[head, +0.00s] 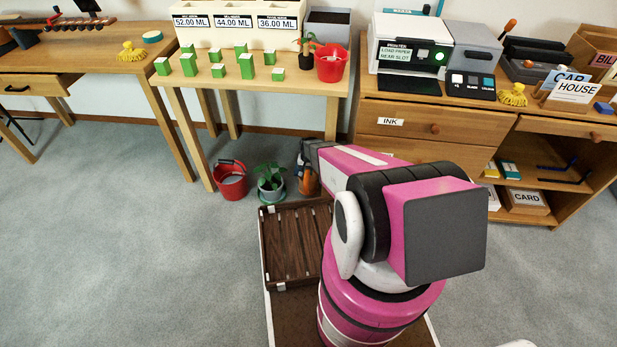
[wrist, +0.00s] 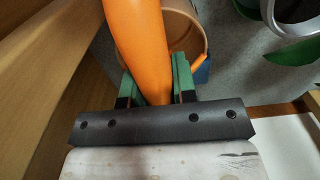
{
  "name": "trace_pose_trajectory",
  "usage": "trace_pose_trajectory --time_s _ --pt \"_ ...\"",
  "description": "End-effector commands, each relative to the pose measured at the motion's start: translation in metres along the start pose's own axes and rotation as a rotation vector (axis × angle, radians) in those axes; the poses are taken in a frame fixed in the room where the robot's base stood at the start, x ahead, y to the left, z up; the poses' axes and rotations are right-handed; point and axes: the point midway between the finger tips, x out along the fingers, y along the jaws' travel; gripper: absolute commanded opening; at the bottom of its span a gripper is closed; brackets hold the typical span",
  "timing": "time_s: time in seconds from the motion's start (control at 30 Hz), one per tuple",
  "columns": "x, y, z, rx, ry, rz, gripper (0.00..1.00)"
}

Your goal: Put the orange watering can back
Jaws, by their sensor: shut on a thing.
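The orange watering can (head: 309,184) is low down by the cabinet's left side, just right of the potted plant, partly hidden by my arm in the head view. In the wrist view, a smooth orange part of the can (wrist: 138,40) runs between the two green fingers of my gripper (wrist: 156,80), which is shut on it. The can's open round body (wrist: 185,30) shows beyond the fingers. In the head view my gripper (head: 306,158) is small and mostly hidden. I cannot tell whether the can touches the floor.
A potted plant (head: 270,182) and a red bucket (head: 230,180) stand on the floor to the left. The wooden cabinet (head: 430,152) is close on the right. A dark slatted tray (head: 292,245) lies in front. Open carpet (head: 130,240) is at the left.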

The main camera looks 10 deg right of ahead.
Motion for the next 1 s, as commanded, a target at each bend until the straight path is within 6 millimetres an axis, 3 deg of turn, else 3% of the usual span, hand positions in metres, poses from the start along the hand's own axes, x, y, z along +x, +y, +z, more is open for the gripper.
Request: trace_pose_trajectory --time_s 0.17,0.43,0.83,0.87,0.9,0.93,1.0 --pt "0.008 0.003 -0.004 -0.001 0.0 0.0 0.0" --pt "0.041 0.003 -0.004 0.0 -0.001 0.0 0.0" --pt "0.045 0.003 -0.003 0.0 0.0 0.0 0.0" --pt "0.045 0.003 -0.003 0.0 0.0 0.0 0.32" --pt "0.045 0.003 -0.003 0.0 0.0 0.0 0.45" --pt "0.045 0.003 -0.003 0.0 0.0 0.0 0.51" --pt "0.045 0.003 -0.003 0.0 0.0 0.0 0.51"
